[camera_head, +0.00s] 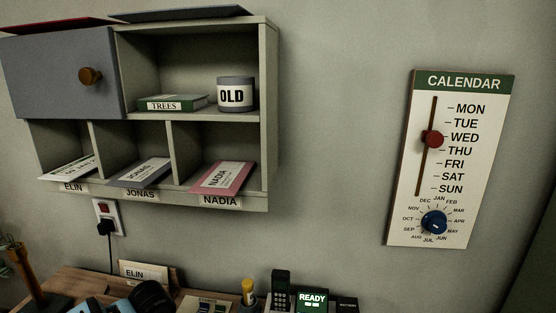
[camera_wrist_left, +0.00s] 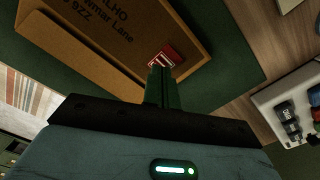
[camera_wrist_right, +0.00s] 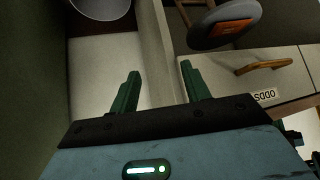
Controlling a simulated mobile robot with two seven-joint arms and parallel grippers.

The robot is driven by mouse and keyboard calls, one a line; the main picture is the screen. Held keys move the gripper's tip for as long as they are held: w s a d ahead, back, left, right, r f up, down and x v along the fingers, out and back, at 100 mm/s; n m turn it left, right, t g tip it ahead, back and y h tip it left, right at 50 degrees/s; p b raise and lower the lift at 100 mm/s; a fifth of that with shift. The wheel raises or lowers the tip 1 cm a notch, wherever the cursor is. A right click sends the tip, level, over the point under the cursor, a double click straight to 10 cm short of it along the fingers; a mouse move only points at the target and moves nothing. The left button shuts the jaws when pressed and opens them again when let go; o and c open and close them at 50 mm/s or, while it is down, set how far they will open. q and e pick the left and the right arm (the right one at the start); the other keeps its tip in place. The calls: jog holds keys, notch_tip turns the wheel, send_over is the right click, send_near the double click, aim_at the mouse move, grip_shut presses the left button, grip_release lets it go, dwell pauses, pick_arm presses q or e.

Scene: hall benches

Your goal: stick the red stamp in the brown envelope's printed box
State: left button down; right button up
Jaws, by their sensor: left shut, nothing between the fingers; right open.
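The brown envelope (camera_wrist_left: 104,32) lies on a dark green mat in the left wrist view, with printed address lines partly cut off by the frame. The red stamp (camera_wrist_left: 170,52) is at the envelope's corner area, just beyond my left fingertips. My left gripper (camera_wrist_left: 160,69) is shut and empty, its tips at the stamp's near edge and covering part of it. Whether the tips touch it, and how the stamp sits against the printed box, I cannot tell. My right gripper (camera_wrist_right: 162,82) is open and empty, away from the envelope. The envelope and stamp do not show in the head view.
In the left wrist view a pale tray (camera_wrist_left: 270,100) with dark items stands right of the green mat (camera_wrist_left: 232,70). A wall shelf (camera_head: 268,110) and a calendar (camera_head: 400,200) hang above the bench. A drawer with a wooden handle (camera_wrist_right: 264,67) is near my right gripper.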

pick_arm(q)
notch_tip(320, 180, up, 6)
jog(key=shift+f+p, duration=0.1)
jog(key=shift+p, duration=1.05)
pick_arm(e)
jog(key=shift+t, duration=0.6)
jog(key=w+r, duration=0.1)
jog(key=r, duration=0.1)
jog(key=w+r, duration=0.2)
jog(key=shift+w+a+r, duration=0.1)
jog(key=shift+w+r, duration=0.15)
jog(key=shift+w, duration=0.05)
pick_arm(q)
jog(key=shift+f, duration=0.1)
jog(key=shift+s, duration=0.1)
pick_arm(e)
jog(key=shift+s+f, duration=0.1)
jog(key=shift+s, duration=0.05)
